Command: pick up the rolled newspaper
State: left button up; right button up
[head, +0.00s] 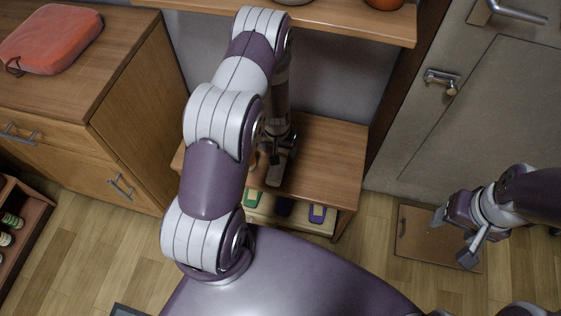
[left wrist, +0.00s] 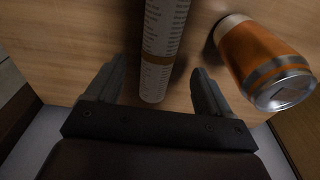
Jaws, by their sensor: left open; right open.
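The rolled newspaper (left wrist: 161,45), a white printed roll with a brown band, shows in the left wrist view. It lies on the wooden surface and runs away from the camera, with its near end between the fingers of my left gripper (left wrist: 158,72). The left gripper is open, one finger on each side, with a visible gap at both sides of the roll. In the head view my left gripper (head: 272,172) is over the wooden bench, and my arm hides the newspaper. My right gripper (head: 453,239) is open and empty, above the floor at the right.
An orange can (left wrist: 262,60) with a metallic end is close to the right finger in the left wrist view. In the head view, a shelf (head: 340,22) overhangs the bench (head: 335,160). A cabinet (head: 130,110) stands left, a door (head: 480,120) right.

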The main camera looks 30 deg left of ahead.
pick_arm(q)
jog(key=f+b, duration=0.1)
jog(key=f, duration=0.2)
jog(key=f+b, duration=0.1)
jog(key=f, duration=0.1)
jog(key=shift+w+f+b, duration=0.15)
jog(key=shift+w+b, duration=0.1)
jog(key=shift+b, duration=0.1)
jog(key=shift+c, duration=0.9)
jog(key=c, duration=1)
jog(key=shift+r, duration=0.2)
